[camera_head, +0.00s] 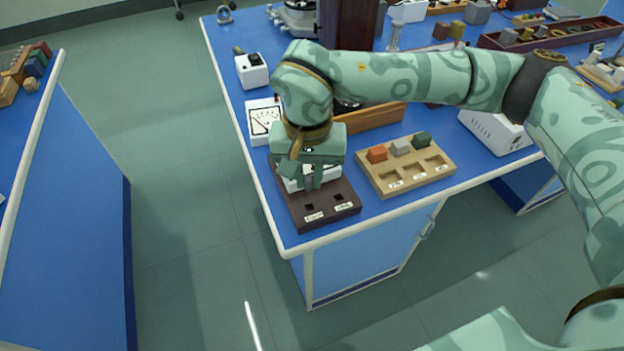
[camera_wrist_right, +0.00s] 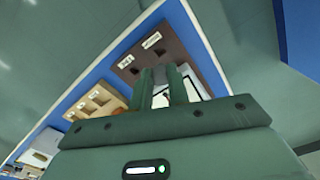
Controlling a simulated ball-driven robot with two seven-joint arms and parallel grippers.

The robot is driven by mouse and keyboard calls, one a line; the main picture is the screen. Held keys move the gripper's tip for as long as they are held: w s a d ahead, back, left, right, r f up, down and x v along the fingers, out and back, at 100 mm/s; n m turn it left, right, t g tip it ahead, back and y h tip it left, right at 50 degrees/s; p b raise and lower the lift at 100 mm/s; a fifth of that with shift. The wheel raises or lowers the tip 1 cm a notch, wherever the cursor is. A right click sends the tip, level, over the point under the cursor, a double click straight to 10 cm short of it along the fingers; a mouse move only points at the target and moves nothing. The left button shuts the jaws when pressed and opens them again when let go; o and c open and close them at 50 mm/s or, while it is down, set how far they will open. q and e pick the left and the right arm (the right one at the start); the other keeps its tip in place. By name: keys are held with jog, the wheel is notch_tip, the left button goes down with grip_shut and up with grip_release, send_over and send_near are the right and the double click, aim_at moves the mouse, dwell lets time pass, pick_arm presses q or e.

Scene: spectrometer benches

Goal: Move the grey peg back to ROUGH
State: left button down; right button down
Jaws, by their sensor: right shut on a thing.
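My right gripper (camera_head: 312,182) is over the back part of a dark brown board (camera_head: 345,214) at the bench's front left corner. The board's front has two small dark holes with white labels, too small to read surely. In the right wrist view the gripper's two fingers (camera_wrist_right: 162,86) are close together, with a narrow greyish thing between them that I take for the grey peg, mostly hidden. The board (camera_wrist_right: 165,48) shows beyond the fingertips. A white part sits beside and behind the fingers. My left gripper is not in view.
A wooden tray (camera_head: 415,184) with orange, grey and green blocks stands right of the board. A white meter (camera_head: 262,124) and a white box with a black top (camera_head: 252,70) stand behind on the left. A white device (camera_head: 492,132) is farther right. Floor lies to the left.

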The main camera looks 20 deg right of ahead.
aim_at(309, 192)
jog(key=shift+f, duration=0.15)
jog(key=shift+d+f, duration=0.1)
jog(key=shift+f, duration=0.1)
jog(key=shift+f+b, duration=0.5)
jog(key=shift+b, duration=0.05)
jog(key=shift+f+b, duration=0.7)
jog(key=shift+f, duration=0.2)
jog(key=shift+f+b, duration=0.45)
jog(key=shift+f, duration=0.15)
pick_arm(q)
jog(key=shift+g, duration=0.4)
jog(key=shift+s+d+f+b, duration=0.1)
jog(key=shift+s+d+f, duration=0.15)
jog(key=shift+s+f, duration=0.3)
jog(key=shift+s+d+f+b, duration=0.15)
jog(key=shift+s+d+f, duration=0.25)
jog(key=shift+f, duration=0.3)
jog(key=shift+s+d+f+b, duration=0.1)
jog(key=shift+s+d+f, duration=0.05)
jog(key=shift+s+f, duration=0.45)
pick_arm(e)
jog(key=shift+f, duration=1)
jog(key=c, duration=1.3)
grip_release()
jog(key=shift+o, duration=0.2)
jog(key=shift+r, duration=0.1)
